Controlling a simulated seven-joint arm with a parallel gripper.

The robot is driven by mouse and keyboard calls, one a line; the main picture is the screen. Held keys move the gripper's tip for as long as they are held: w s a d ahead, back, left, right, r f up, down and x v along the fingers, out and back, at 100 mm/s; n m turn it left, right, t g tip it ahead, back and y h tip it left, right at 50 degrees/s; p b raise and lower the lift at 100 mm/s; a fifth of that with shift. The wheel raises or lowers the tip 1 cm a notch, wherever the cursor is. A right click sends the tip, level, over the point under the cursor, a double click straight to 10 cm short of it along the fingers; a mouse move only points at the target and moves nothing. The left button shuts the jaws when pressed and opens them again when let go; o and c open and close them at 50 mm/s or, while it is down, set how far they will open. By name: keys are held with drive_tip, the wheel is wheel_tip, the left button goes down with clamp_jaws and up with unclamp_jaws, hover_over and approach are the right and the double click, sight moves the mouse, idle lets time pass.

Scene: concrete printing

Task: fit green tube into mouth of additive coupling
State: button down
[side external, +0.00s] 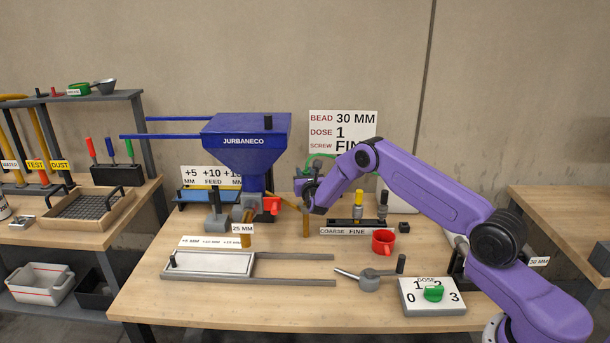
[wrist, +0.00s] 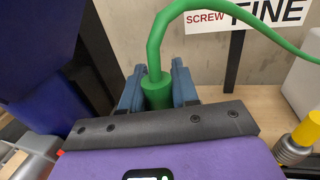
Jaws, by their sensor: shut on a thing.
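My gripper (side external: 306,190) is beside the blue hopper machine, to its right and above the table. In the wrist view its two blue-grey fingers (wrist: 158,92) are shut on the thick green end of the green tube (wrist: 158,88). The thinner part of the tube rises from the grip, bends and runs off to the right. In the side view only a green arc of the tube (side external: 322,157) shows behind my arm. A red fitting (side external: 271,205) sits low on the machine, left of my gripper; I cannot tell whether it is the additive coupling. No coupling mouth is clearly visible.
The blue hopper (side external: 247,135) stands close left of my gripper. Right of it are a coarse/fine rack (side external: 345,231) with a yellow-topped part (side external: 358,203), and a red mug (side external: 383,241). In front lie a flat tray (side external: 210,264) with rails and a dose dial (side external: 432,297).

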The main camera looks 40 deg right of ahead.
drive_tip(key=shift+f, duration=1.6)
drive_tip(key=c, duration=0.8)
unclamp_jaws()
drive_tip(key=v, duration=1.7)
drive_tip(key=s+a+r+m+g+h, duration=0.2)
drive_tip(key=s+r+m+g, duration=0.7)
drive_tip(key=s+r, duration=0.4)
drive_tip(key=s+a+m+g+y, duration=0.2)
drive_tip(key=s+a+y, duration=0.2)
drive_tip(key=s, duration=0.6)
drive_tip(key=s+a+m+g+y, duration=0.2)
drive_tip(key=s+a+m+y, duration=0.1)
drive_tip(key=s, duration=0.7)
drive_tip(key=s+a+r+m+g+y, duration=0.1)
drive_tip(key=s+a+y, duration=0.4)
drive_tip(key=s, duration=0.6)
drive_tip(key=shift+m+g, duration=0.4)
drive_tip(key=shift+m, duration=0.5)
